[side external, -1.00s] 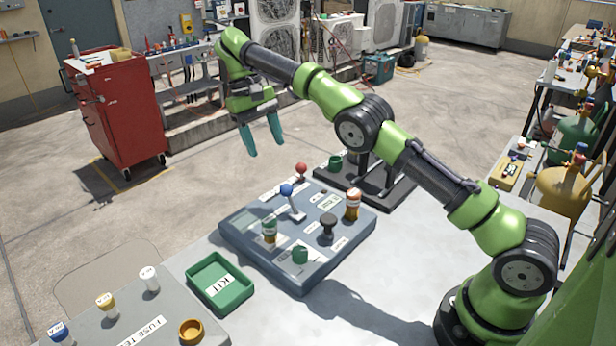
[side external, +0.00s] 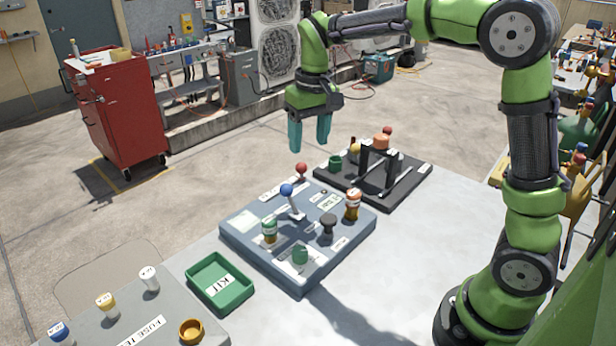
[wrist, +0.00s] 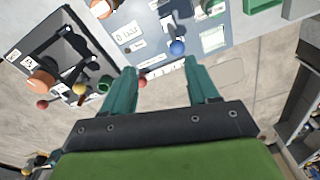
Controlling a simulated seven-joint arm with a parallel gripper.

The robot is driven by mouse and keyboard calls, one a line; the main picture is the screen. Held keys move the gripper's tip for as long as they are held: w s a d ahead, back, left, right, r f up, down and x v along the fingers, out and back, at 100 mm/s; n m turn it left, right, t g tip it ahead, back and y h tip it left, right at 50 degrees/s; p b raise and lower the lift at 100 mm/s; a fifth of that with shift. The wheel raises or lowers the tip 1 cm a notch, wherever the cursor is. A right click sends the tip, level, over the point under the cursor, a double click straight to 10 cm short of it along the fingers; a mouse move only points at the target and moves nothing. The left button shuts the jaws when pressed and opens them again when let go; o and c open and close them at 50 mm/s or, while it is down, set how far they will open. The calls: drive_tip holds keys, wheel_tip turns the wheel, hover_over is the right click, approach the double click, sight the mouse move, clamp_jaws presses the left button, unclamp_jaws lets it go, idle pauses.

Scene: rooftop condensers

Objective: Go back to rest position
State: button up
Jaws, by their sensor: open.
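My gripper (side external: 309,146) is green with teal fingers. It hangs in the air beyond the back edge of the grey-blue panel (side external: 240,240), fingers pointing down, open and empty. In the wrist view its two teal fingers (wrist: 163,90) are spread apart with nothing held between them. The panel carries a blue-knobbed lever (side external: 287,190), a red knob (side external: 301,169), a black knob (side external: 328,222) and orange and green cylindrical parts. The blue knob also shows in the wrist view (wrist: 178,47).
A black board (side external: 405,190) with a raised bracket and orange knob (side external: 381,141) stands right of the panel. A green KIT tray (side external: 205,297) and a grey fuse board (side external: 105,330) lie at front left. A red tool cabinet (side external: 118,105) stands on the floor. Open floor lies left.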

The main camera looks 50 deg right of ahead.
drive_tip(key=s+a+r+t+y, duration=0.1)
drive_tip(key=s+a+t, duration=0.1)
drive_tip(key=s, duration=0.7)
drive_tip(key=s+a+m+t, duration=0.1)
drive_tip(key=s+t, duration=0.3)
drive_tip(key=s, duration=0.6)
drive_tip(key=shift+a+r+y, duration=0.35)
drive_tip(key=shift+a+y, duration=0.05)
drive_tip(key=shift+a, duration=0.15)
